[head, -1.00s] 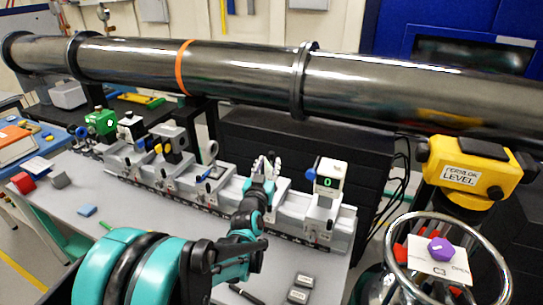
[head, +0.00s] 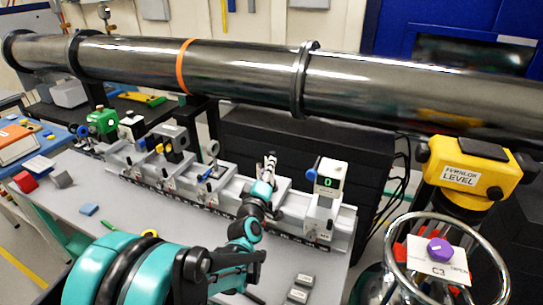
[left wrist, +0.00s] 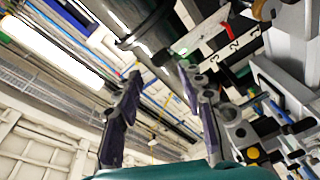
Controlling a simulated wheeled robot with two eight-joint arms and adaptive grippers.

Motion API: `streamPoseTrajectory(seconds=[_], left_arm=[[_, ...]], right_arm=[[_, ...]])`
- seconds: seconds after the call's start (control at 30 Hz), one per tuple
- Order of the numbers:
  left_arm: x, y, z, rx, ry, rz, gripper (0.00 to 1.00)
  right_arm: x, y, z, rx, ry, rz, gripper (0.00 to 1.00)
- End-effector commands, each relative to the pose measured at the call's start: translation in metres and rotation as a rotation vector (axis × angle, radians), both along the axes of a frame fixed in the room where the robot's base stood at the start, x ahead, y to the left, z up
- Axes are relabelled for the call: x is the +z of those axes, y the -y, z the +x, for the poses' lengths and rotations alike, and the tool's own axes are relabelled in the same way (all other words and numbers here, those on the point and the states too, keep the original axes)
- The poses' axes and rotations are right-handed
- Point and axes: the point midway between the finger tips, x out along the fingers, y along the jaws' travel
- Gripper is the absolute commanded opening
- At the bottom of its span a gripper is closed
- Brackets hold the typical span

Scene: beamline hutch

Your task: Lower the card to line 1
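My left gripper (head: 270,162) is above the row of carriages on the bench rail (head: 225,208), left of the box with a green display (head: 330,175). In the left wrist view its two dark fingers (left wrist: 155,85) are spread, with nothing held between them. A white plate with black numerals, apparently including a 2, and red patches (left wrist: 215,40) is beyond the right finger. I cannot tell whether this plate is the card or a scale beside it. No separate card with lines is clear in the head view. My right gripper is not in view.
A long dark pipe (head: 230,70) crosses behind the bench (head: 130,235). A yellow level (head: 465,170) and a chrome-ringed stand with a white C3 label and purple knob (head: 438,249) are at right. Small grey blocks (head: 298,295) lie at the bench front.

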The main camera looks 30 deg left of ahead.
Motion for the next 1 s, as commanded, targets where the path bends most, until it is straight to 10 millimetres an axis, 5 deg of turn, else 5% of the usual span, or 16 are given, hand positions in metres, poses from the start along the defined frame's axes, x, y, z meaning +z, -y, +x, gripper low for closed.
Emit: streamPoseTrajectory(seconds=[0.3, 0.6, 0.83, 1.0], left_arm=[[0.001, 0.000, 0.002, 0.000, 0.262, -1.015, 0.39], [0.001, 0.000, 0.003, -0.001, 0.460, -1.780, 0.39], [0.000, -0.002, 0.009, -0.001, 0.510, -1.971, 0.39], [-0.001, -0.009, 0.034, -0.001, 0.510, -1.971, 0.39]], right_arm=[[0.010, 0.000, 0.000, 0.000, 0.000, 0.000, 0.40], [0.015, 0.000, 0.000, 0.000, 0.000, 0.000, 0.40], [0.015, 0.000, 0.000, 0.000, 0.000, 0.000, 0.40], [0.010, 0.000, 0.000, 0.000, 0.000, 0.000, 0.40]])
